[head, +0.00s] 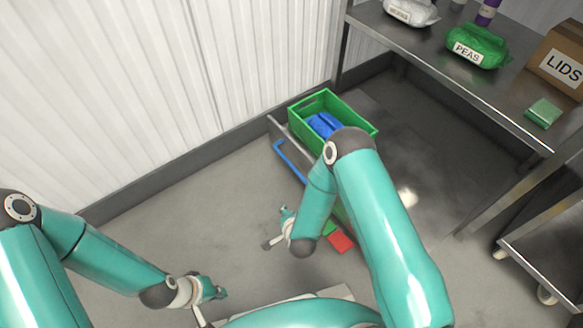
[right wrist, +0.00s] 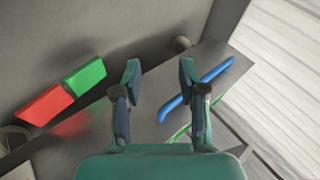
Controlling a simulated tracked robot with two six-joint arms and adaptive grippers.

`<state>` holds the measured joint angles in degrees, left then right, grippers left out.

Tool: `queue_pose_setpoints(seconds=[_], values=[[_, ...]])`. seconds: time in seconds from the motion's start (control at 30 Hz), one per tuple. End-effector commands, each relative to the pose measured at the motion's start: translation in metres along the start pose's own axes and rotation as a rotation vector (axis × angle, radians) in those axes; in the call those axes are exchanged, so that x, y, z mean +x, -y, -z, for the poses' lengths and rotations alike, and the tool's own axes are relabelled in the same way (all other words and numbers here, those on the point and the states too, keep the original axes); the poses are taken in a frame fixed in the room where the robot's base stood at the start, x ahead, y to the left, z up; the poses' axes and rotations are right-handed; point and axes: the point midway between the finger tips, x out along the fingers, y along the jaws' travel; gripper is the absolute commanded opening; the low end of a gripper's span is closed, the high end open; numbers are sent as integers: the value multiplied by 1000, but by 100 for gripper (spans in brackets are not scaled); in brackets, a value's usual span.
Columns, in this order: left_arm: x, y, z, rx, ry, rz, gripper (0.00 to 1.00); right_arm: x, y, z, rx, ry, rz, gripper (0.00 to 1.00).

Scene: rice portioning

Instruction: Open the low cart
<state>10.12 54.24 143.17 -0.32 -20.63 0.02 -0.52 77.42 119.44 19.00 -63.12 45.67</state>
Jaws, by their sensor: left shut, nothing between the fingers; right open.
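The low cart (head: 273,127) is a grey metal unit on the floor by the wall, partly hidden behind my right arm. A blue bar handle (head: 290,162) runs along its near left side. In the right wrist view the blue handle (right wrist: 196,90) lies slantwise, just beyond and right of my right fingers. My right gripper (right wrist: 158,77) is open and empty, with its fingers pointing toward the grey metal surface. In the head view my right gripper (head: 277,229) is near the cart's front end. My left gripper (head: 214,292) is shut and empty, low over the floor.
A green crate (head: 363,121) holding something blue (head: 324,124) sits at the cart. A red block (right wrist: 45,104) and a green block (right wrist: 86,76) show left of my right fingers. A steel table (head: 450,75) stands right. Floor at left is clear.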

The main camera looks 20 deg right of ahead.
Motion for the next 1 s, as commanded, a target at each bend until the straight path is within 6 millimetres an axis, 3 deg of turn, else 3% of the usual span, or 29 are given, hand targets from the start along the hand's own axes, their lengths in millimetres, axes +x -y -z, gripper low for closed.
queue_pose_setpoints(seconds=[0.03,0.1,0.33,0.57,1.0], values=[[6,2,0,0,0,0,0,18,4,-3,113,-89,69,41],[10,4,0,0,0,0,0,30,15,2,282,-208,187,41],[16,6,0,0,0,0,0,26,31,8,633,-411,538,41],[21,8,0,0,0,0,0,26,36,14,714,-445,642,41],[52,19,0,0,0,0,0,87,66,61,713,-446,641,41]])
